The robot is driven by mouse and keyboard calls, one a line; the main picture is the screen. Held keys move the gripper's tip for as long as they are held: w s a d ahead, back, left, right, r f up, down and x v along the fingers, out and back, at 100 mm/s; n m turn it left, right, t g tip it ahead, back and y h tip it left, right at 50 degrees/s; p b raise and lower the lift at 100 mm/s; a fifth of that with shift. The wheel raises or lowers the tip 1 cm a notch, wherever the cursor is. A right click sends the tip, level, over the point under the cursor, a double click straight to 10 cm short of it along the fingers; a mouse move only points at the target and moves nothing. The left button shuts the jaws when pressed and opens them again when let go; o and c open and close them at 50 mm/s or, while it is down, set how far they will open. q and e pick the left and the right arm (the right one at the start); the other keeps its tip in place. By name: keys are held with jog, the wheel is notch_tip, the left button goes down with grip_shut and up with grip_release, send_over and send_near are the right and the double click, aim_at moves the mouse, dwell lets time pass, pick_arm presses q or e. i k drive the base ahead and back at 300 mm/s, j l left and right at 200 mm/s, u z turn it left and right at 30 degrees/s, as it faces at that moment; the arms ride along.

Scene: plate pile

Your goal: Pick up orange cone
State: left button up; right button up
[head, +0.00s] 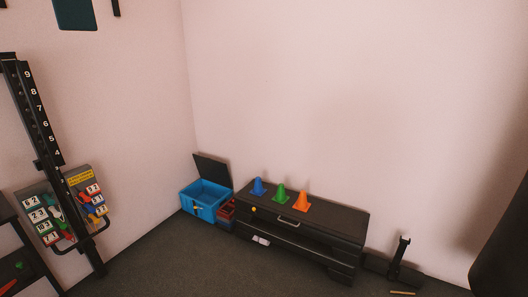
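The orange cone (302,203) stands upright on the black cabinet (335,219). It is the rightmost of three cones in a row; a green cone (280,194) and a blue cone (259,187) stand to its left. Neither of my grippers can be made out in the head view.
An open blue box (205,200) with a dark lid stands left of the cabinet, beside a small red crate (227,212). A tall black numbered post (40,118) and a board of number tiles (90,203) are at the left. Grey floor (220,265) in front is clear.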

aim_at(302, 205)
jog(key=i+z, duration=0.15)
jog(key=i, duration=0.35)
jog(key=i+j+z, duration=0.2)
jog(key=i, duration=0.35)
jog(key=i+j+z, duration=0.15)
jog(key=i, duration=0.35)
